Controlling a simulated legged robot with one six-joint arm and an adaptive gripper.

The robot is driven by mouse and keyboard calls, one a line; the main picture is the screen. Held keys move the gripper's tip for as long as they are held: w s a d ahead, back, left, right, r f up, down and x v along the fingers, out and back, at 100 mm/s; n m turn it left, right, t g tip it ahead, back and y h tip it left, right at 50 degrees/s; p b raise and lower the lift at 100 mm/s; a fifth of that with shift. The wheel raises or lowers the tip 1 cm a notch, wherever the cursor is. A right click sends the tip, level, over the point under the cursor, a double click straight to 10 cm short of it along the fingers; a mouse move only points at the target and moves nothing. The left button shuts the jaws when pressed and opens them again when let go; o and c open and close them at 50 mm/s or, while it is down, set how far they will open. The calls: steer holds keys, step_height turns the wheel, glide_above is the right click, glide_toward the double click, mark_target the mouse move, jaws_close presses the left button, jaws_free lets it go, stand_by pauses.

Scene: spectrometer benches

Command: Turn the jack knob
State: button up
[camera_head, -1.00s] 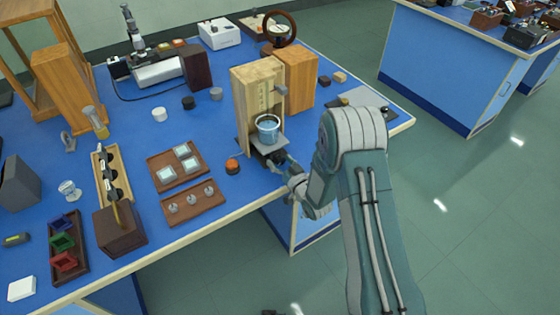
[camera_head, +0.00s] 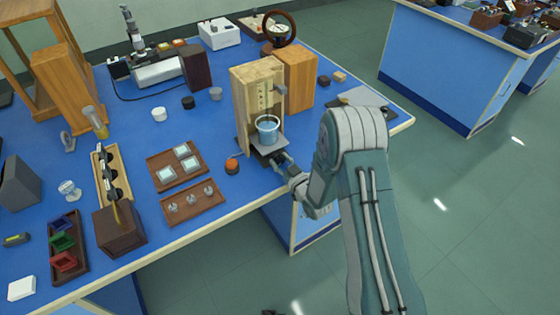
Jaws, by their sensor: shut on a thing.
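A small lab jack (camera_head: 270,144) stands near the front edge of the blue bench, in front of an open wooden cabinet (camera_head: 243,101). A clear beaker of bluish liquid (camera_head: 267,130) sits upright on its grey top plate. My gripper (camera_head: 279,159) is at the front of the jack, low beside the plate, where the jack knob would be. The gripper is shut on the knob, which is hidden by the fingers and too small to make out.
An orange-topped button (camera_head: 232,166) stands left of my gripper. A wooden tray with metal knobs (camera_head: 194,204) and another with white squares (camera_head: 177,166) lie further left. A wooden box (camera_head: 299,79) stands right of the cabinet. The floor at right is clear.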

stand_by(0.3)
steer(key=o, duration=1.2)
steer(key=shift+v, duration=5.9)
